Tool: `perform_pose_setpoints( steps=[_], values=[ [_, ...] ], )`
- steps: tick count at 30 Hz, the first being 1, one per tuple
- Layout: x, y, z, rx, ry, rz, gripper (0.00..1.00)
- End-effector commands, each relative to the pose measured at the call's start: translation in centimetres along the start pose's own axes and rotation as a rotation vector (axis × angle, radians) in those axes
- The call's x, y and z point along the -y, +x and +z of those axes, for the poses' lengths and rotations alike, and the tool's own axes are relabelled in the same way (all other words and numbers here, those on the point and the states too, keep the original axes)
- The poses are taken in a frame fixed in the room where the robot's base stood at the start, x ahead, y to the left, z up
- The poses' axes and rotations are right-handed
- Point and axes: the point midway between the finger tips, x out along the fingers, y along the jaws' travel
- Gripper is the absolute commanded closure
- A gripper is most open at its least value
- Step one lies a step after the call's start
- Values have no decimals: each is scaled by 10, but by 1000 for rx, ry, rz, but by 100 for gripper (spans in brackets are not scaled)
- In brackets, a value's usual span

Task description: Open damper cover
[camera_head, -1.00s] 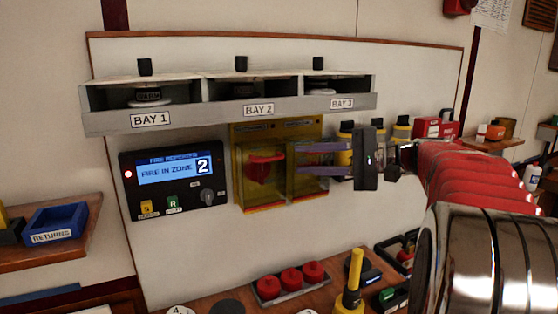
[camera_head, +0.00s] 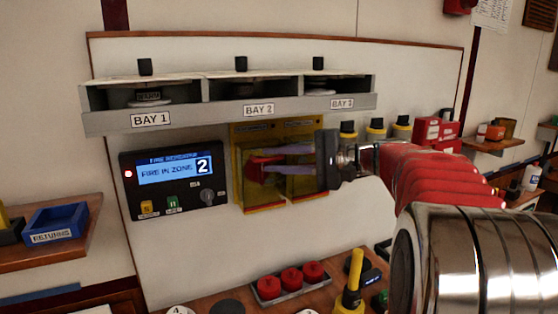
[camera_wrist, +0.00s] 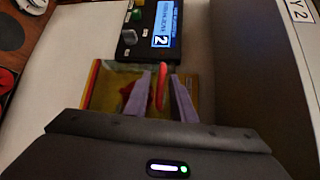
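The damper cover is a yellow-tinted, see-through double housing (camera_head: 243,187) on the white wall panel, below the BAY 2 label. A red handle-like part (camera_head: 258,165) shows at its left half. My gripper (camera_head: 265,159) reaches in from the right, its two purple fingers in front of the housing and pointing left. In the wrist view the fingers (camera_wrist: 168,72) are apart, with a bright red bar (camera_wrist: 160,88) between them. A gap shows beside the bar, and I cannot tell whether either finger touches it. A darker red part (camera_wrist: 129,90) lies beside the left finger.
A fire indicator panel (camera_head: 175,172) reading "FIRE IN ZONE 2" is left of the housing. The bay shelf (camera_head: 230,116) juts out just above. Below are a tray of red knobs (camera_head: 291,280) and a yellow-handled object (camera_head: 354,280). Several yellow-and-black cylinders (camera_head: 376,130) stand behind my gripper.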

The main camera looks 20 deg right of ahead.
Motion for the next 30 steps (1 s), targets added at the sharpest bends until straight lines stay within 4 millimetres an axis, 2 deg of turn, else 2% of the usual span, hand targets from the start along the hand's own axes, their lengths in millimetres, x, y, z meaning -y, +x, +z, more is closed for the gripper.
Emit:
perform_pose_setpoints(
  steps=[1, 9, 30],
  values=[
    [0, 0, 0, 0, 0, 0, 80],
    [0, 0, 0, 0, 0, 0, 99],
    [-2, 0, 0, 0, 2, 3, 100]
  ],
)
